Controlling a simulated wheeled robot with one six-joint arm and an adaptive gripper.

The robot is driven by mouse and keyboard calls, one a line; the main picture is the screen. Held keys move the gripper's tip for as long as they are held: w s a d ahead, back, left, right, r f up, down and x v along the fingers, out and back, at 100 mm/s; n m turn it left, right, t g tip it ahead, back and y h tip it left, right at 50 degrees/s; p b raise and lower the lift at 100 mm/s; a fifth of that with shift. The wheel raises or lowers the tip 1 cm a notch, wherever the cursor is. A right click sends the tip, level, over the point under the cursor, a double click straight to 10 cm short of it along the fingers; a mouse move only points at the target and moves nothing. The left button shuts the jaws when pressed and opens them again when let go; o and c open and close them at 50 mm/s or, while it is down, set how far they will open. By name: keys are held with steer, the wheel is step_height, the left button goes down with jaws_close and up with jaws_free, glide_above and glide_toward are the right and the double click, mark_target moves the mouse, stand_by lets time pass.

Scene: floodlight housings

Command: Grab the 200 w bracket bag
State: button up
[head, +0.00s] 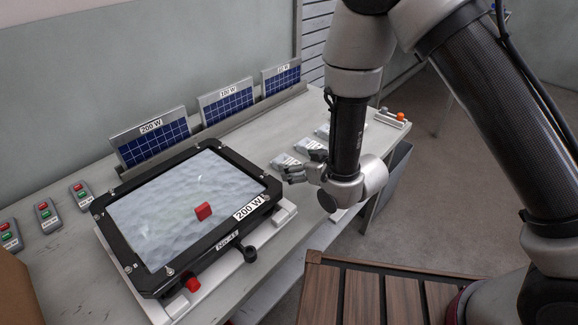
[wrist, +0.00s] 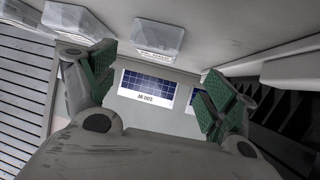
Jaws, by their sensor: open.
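Three clear bags with white labels lie in a row on the bench. In the head view they are the nearest bag (head: 284,164), a middle bag (head: 308,143) and a far bag (head: 323,130). Their labels are too small to read, so I cannot tell which is the 200 W one. My gripper (head: 296,164) is open and empty beside the nearest bag. In the wrist view, which is upside down, my gripper (wrist: 160,92) has its green-padded fingers apart. One bag (wrist: 158,37) shows beyond and between them; two others (wrist: 76,24) (wrist: 18,14) are at the upper left.
A floodlight housing marked 200 W (head: 140,215) with a red block (head: 203,211) on its glass fills the bench front. Several switch boxes (head: 48,215) lie left.

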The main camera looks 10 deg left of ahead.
mark_target(290, 162)
steer(key=x, duration=0.5)
steer(key=shift+w+f, duration=0.25)
steer(key=shift+w, duration=0.2)
steer(key=shift+c, duration=0.4)
steer(key=shift+d, duration=0.1)
steer(key=c, duration=1.3)
